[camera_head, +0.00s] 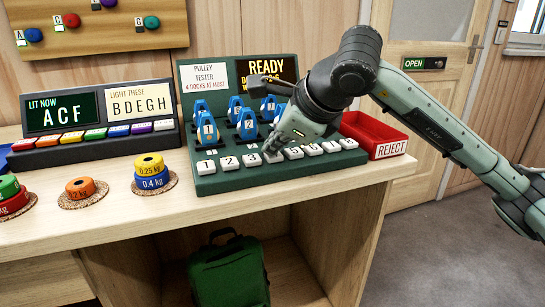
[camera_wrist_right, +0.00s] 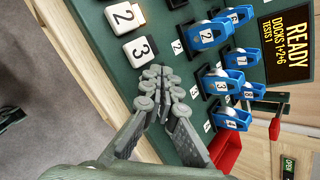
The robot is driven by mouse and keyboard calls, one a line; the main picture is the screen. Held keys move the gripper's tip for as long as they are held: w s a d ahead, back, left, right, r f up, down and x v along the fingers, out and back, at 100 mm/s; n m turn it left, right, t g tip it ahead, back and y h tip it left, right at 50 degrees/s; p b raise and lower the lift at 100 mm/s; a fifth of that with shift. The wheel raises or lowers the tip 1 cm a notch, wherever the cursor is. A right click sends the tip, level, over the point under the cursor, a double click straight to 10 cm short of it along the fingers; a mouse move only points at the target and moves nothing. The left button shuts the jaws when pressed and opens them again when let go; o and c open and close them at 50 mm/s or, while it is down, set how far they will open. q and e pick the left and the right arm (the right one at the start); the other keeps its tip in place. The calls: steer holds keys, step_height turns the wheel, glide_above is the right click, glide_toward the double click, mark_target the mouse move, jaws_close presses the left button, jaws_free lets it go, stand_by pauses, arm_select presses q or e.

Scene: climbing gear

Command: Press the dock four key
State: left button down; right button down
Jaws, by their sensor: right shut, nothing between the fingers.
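The green pulley tester (camera_head: 215,184) stands on the bench with a row of white numbered keys along its front. Keys one (camera_head: 205,167), two (camera_head: 228,162) and three (camera_head: 250,159) show left of my right gripper (camera_head: 273,155), and more keys show to its right. The gripper is shut and empty, fingertips pointing down at key four's place in the row. Key four is hidden behind it. In the right wrist view the shut fingertips (camera_wrist_right: 155,88) are just beyond key three (camera_wrist_right: 140,50); I cannot tell whether they touch key four. My left gripper is not in view.
Blue pulleys (camera_head: 207,131) stand on the tester behind the keys. Its screen (camera_wrist_right: 285,40) reads READY, DOCKS 1-2-6. A red reject tray (camera_head: 376,135) is at the right. A lit-key console (camera_head: 95,138) and ring weights (camera_head: 150,172) are at the left.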

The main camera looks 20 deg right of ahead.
steer(key=shift+f, duration=0.25)
stand_by(0.6)
steer(key=shift+r, duration=0.7)
step_height(320, 180, up, 6)
steer(key=p, duration=0.3)
stand_by(0.4)
